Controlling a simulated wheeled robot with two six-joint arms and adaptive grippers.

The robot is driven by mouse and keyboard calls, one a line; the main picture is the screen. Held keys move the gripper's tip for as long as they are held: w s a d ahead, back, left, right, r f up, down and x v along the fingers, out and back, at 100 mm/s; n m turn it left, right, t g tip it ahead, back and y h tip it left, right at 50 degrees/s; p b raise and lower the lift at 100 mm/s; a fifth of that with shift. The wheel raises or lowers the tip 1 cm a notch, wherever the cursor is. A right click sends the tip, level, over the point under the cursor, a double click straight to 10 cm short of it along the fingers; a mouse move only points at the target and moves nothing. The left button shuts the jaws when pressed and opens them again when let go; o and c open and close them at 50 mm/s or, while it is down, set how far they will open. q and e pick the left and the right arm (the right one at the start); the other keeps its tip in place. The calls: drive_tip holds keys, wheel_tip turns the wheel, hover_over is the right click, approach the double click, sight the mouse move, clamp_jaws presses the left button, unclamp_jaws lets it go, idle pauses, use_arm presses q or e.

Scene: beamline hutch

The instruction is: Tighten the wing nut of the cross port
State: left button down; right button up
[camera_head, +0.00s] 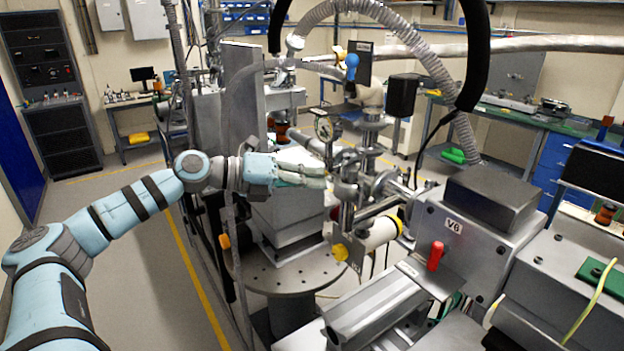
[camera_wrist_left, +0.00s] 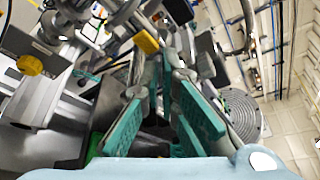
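My left gripper (camera_head: 325,172) reaches in from the left, with its fingertips beside the metal cross port (camera_head: 346,188). In the left wrist view the green-padded fingers (camera_wrist_left: 160,92) stand apart with a gap between them. Metal fittings show at and beyond the fingertips. I cannot make out the wing nut for certain; it is small or hidden by the fingers. No clear grip on anything shows. My right gripper is not in view.
A pressure gauge (camera_head: 325,129) and blue-topped valve (camera_head: 351,66) stand just above and behind the fingertips. A yellow knob (camera_head: 340,252) and white cylinder (camera_head: 376,232) lie below right. The V6 housing (camera_head: 465,240) blocks the right. A round perforated plate (camera_head: 290,272) lies below.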

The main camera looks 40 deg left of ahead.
use_arm(q)
drive_tip(key=c, duration=1.8)
unclamp_jaws()
drive_tip(key=shift+f, duration=0.15)
drive_tip(key=shift+c, duration=0.2)
